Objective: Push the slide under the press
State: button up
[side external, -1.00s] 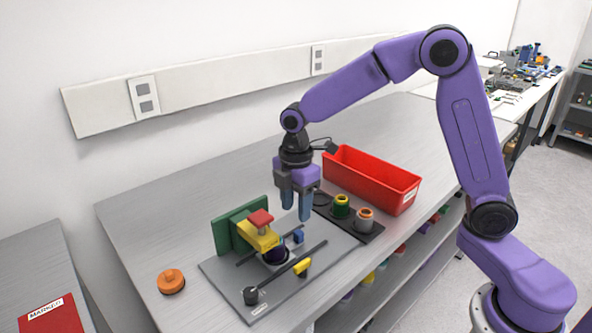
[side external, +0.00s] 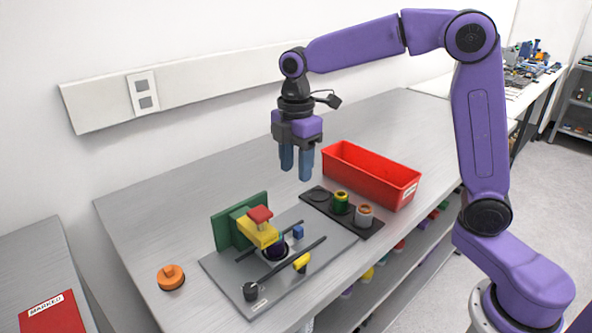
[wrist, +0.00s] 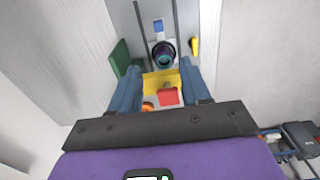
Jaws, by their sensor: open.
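The press (side external: 262,226) has a green upright, a yellow arm and a red top. It stands at the back left of a grey base plate with two dark rails. The slide's blue block (side external: 298,231) is between the rails; it also shows in the wrist view (wrist: 158,27). A dark round part with a teal inside (wrist: 162,55) sits between that block and the yellow arm, apparently in the slide. The yellow arm partly hides it in the side view. My gripper (side external: 296,172) is open and empty, well above the plate, touching nothing.
A black tray (side external: 318,208) with a green-and-yellow and a grey-and-orange cylinder is right of the plate. A red bin (side external: 365,180) stands behind it. An orange knob (side external: 170,277) lies at left.

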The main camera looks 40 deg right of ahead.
aim_at(297, 228)
jog(key=d+y, duration=0.4)
jog(key=d, duration=0.4)
jog(key=x, duration=1.8)
jog(key=shift+w+a+r, duration=0.15)
jog(key=shift+a, duration=0.1)
grip_shut()
